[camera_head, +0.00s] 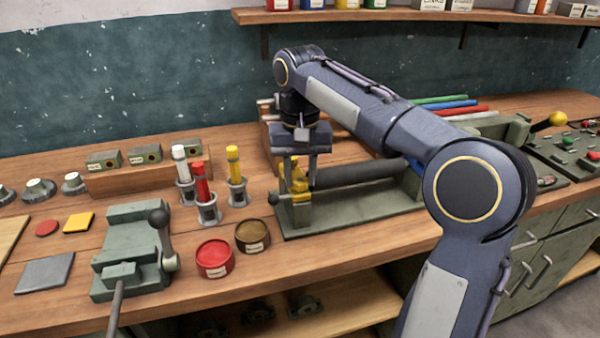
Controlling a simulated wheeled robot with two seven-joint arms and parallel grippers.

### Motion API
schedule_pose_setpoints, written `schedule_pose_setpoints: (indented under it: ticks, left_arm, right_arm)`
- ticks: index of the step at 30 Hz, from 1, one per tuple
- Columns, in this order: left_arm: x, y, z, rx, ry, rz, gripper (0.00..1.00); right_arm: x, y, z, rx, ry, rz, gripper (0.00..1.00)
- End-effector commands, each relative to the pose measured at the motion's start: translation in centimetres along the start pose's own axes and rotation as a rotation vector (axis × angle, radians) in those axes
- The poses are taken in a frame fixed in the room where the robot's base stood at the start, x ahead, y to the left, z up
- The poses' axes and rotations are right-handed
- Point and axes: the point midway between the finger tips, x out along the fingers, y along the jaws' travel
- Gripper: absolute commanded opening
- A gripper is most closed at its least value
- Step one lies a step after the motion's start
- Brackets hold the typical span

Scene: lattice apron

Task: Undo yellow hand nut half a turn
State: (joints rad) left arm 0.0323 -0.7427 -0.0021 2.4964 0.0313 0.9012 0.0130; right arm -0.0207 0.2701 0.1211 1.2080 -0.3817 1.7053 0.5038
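The yellow hand nut (298,184) is on a green fixture (345,207) that carries a dark horizontal bar, near the middle of the bench. My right gripper (299,171) points down over the nut from above. Its two fingers stand apart, with yellow parts of the nut showing between and below them. I cannot tell whether the fingers press on the nut. The gripper hides part of the nut. My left gripper is not in view.
A green vise (130,245) stands on the left. Red, white and yellow-topped tools (235,170) stand in holders left of the fixture. A red tin (215,258) and a brown tin (252,235) sit in front. A shelf (400,15) hangs above.

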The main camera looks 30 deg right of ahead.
Motion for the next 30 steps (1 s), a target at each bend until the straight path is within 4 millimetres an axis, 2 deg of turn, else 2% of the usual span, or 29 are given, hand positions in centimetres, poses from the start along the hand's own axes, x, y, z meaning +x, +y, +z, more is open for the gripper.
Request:
schedule_pose_setpoints:
  ticks: [1,3,8,15,20,28,29,30]
  left_arm:
    - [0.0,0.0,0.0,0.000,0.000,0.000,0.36]
    - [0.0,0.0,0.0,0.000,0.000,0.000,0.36]
    - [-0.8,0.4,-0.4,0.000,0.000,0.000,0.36]
    - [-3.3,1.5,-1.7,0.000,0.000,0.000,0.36]
    - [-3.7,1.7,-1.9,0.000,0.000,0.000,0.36]
    - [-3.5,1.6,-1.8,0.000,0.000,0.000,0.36]
    - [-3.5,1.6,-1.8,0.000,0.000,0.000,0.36]
    - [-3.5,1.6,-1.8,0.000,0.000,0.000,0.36]
  right_arm:
    - [0.0,0.0,0.0,0.000,0.000,0.000,0.18]
    - [0.0,0.0,0.0,0.000,0.000,0.000,0.08]
    - [-0.4,0.0,0.0,-0.048,-0.001,0.001,0.08]
    - [-0.5,0.1,0.0,-0.318,-0.002,0.002,0.08]
    - [-0.1,0.0,-0.1,-0.409,0.000,0.001,0.08]
    - [0.0,0.0,-0.1,-0.415,0.002,0.001,0.08]
    - [0.0,0.0,-0.1,-0.415,0.002,0.001,0.34]
    - [0.0,0.0,-0.1,-0.415,0.001,0.001,0.39]
